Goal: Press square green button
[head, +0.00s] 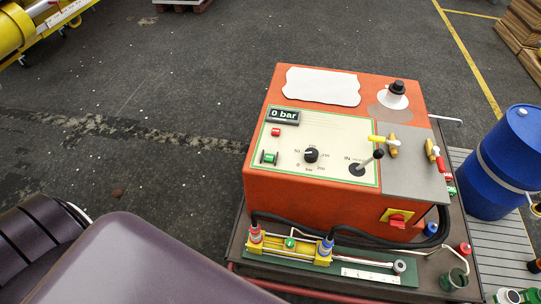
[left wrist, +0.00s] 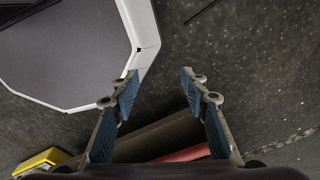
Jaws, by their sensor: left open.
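A small green button (head: 269,158) with a pale, squarish face sits on the left of the cream control panel (head: 335,128), on top of the orange machine (head: 262,190). A small red button (head: 276,132) is just above it. My left gripper (left wrist: 160,82) shows in the left wrist view, open, with nothing between its fingers and dark floor beyond. The green button cannot be made out in that view. In the head view neither gripper shows. Large purple links of my own arm fill the lower left, apart from the machine in the picture.
The panel also carries a 0 bar display (head: 283,116), a black knob (head: 311,155) and a lever (head: 366,162). A yellow cylinder assembly (head: 262,247) with hoses lies in front of the machine. A blue barrel (head: 497,165) stands right. Floor left of the machine is clear.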

